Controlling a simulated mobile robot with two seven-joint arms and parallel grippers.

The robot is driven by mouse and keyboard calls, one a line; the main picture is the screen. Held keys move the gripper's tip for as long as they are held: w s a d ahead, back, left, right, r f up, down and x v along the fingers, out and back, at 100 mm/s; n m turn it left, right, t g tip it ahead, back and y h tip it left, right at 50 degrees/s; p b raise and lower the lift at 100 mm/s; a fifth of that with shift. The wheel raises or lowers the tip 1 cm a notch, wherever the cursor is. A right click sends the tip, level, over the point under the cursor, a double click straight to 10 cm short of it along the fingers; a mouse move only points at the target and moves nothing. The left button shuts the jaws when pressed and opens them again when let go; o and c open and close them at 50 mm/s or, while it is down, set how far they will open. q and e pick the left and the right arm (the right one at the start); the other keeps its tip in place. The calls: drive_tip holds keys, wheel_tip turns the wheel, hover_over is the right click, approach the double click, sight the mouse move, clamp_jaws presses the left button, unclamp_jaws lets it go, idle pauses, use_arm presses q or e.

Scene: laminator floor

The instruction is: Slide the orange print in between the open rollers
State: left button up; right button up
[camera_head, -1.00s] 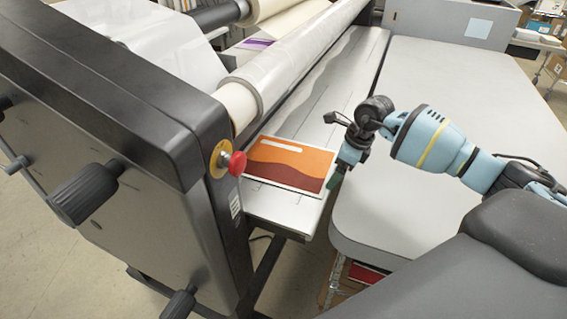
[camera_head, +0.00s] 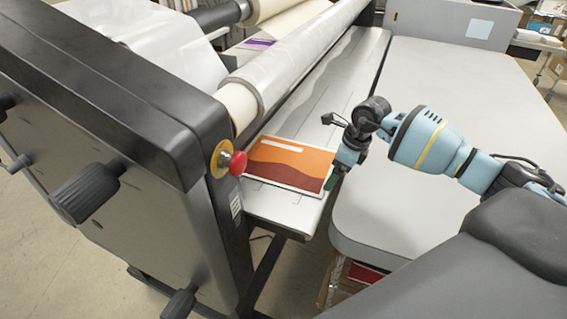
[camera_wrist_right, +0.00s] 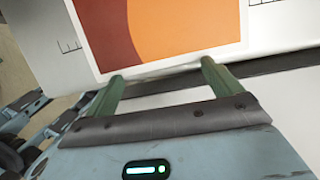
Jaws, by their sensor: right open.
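The orange print (camera_head: 289,165), with dark red waves and a white border, lies flat on the laminator's feed table (camera_head: 285,207), beside the end housing. The clear-wrapped roller (camera_head: 290,65) runs along the far side of the feed table; the gap between the rollers is hidden from here. My right gripper (camera_head: 334,181) is at the print's right edge. In the right wrist view its two green fingers (camera_wrist_right: 162,70) are apart, with the tips at the white border of the print (camera_wrist_right: 165,25) and nothing held between them. My left gripper is not in view.
A red emergency stop button (camera_head: 238,163) sticks out from the black end housing (camera_head: 110,110) close to the print's left edge. A wide grey table (camera_head: 460,85) stands right of the feed table, with a narrow gap between. The feed table beyond the print is clear.

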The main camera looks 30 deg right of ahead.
sight(315, 169)
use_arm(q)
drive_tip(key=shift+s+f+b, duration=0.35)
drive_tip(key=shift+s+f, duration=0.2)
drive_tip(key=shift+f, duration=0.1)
use_arm(e)
drive_tip(key=shift+w+a, duration=0.9)
drive_tip(key=shift+w, duration=0.1)
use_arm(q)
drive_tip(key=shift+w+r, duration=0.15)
use_arm(e)
drive_tip(key=shift+s+d, duration=0.15)
drive_tip(key=shift+d, duration=0.05)
idle(0.4)
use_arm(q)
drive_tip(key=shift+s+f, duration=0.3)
use_arm(e)
drive_tip(key=shift+w+d, duration=0.25)
drive_tip(key=shift+d, duration=0.05)
